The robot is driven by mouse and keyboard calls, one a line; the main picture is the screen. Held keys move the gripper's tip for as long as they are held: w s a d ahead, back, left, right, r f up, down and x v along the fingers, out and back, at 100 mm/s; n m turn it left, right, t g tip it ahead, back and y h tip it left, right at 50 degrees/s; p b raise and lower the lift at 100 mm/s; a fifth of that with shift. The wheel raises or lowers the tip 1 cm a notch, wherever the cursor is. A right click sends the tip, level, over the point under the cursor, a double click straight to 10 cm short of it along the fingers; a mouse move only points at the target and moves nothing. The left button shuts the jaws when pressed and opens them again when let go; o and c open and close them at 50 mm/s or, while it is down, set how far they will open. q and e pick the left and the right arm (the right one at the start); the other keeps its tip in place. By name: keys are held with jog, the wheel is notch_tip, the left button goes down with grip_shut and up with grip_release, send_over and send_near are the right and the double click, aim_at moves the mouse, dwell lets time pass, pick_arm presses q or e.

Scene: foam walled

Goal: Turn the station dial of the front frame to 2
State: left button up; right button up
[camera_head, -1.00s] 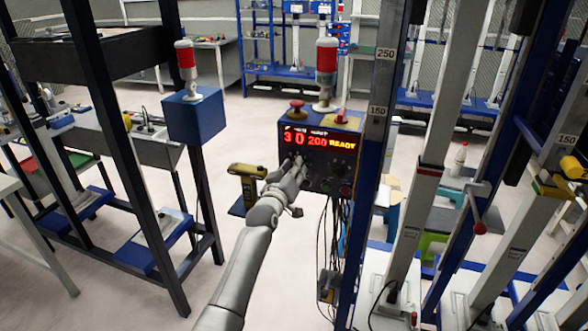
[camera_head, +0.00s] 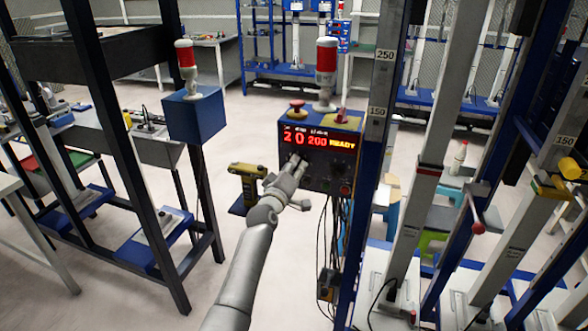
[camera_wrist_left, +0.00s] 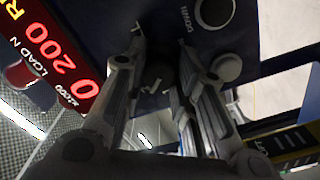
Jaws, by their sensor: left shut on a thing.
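The front frame's control box (camera_head: 345,126) carries a lit red display (camera_head: 322,140) that reads 2, 0, 200 and READY in the head view. My left gripper (camera_head: 296,160) is at the lower left of the box's face, just under the display. In the left wrist view its two fingers (camera_wrist_left: 158,88) are closed around the dark station dial (camera_wrist_left: 160,74), which is mostly hidden between them. The display (camera_wrist_left: 62,65) shows tilted at the left of that view. My right gripper is not in view.
A red button (camera_head: 297,104) and a red-white lamp (camera_head: 326,68) stand on top of the box. Black cables (camera_head: 330,225) hang below it. A blue post (camera_head: 372,150) is close at its right. A yellow-black tool (camera_head: 246,172) is left of my arm.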

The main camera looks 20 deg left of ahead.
pick_arm(q)
jog(key=shift+f, duration=0.2)
jog(key=o, duration=0.9)
jog(key=shift+o, duration=0.7)
jog(key=shift+r, duration=0.1)
jog(key=shift+s, duration=0.1)
jog(key=s, duration=1.1)
jog(key=shift+s+a, duration=0.15)
jog(key=shift+s, duration=0.25)
